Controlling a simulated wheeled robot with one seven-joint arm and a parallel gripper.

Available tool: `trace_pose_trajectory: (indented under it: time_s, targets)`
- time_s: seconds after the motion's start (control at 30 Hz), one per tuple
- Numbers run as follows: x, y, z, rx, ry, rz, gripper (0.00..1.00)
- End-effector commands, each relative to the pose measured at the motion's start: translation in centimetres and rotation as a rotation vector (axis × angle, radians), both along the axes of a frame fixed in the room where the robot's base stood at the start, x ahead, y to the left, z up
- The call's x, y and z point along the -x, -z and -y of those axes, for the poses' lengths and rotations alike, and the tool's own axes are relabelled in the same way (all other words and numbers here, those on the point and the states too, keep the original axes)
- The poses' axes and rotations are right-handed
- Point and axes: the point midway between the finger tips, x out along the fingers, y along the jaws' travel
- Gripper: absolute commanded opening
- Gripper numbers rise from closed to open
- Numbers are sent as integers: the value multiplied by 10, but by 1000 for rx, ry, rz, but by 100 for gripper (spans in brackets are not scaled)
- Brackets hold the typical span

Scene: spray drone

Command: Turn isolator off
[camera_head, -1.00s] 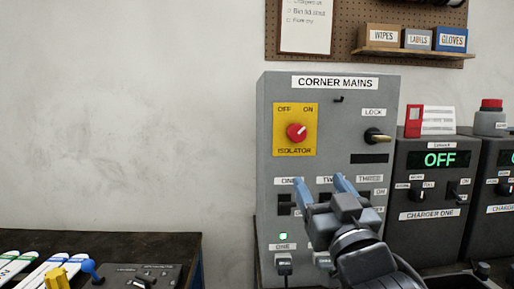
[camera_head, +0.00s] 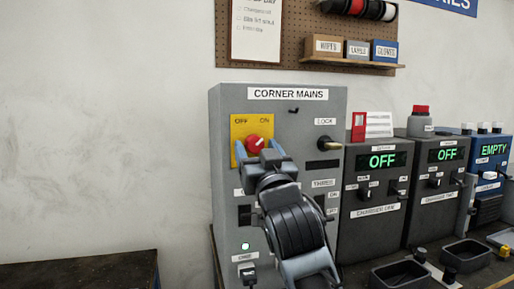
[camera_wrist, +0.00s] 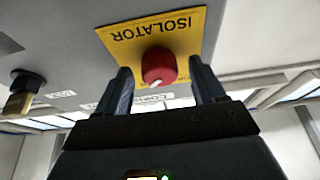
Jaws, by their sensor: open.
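The isolator is a red round knob (camera_head: 254,144) on a yellow plate (camera_head: 238,127) marked OFF at left and ON at right, on the grey CORNER MAINS box (camera_head: 225,105). Its white mark points up and right, toward ON. My gripper (camera_head: 259,150) is open, with its blue fingers at either side of the knob in the head view. In the wrist view, which is upside down, the red knob (camera_wrist: 158,66) shows between the fingertips of my gripper (camera_wrist: 164,82). I cannot tell whether they touch it. My gripper hides the plate's lower part in the head view.
A brass key lock (camera_head: 326,143) labelled LOCK sticks out right of the isolator. Two chargers reading OFF, the nearer charger (camera_head: 380,162) included, stand at right. The wall at left is bare.

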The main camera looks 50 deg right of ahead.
Motion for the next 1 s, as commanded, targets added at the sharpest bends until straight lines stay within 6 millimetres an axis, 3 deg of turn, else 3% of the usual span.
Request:
trace_pose_trajectory:
  time_s: [0.23, 0.8, 1.0]
  targets:
    - [-1, 0, 1, 0, 0, 0, 69]
    - [-1, 0, 0, 0, 0, 0, 15]
    - [0, -1, 1, 6, 0, -5, 13]
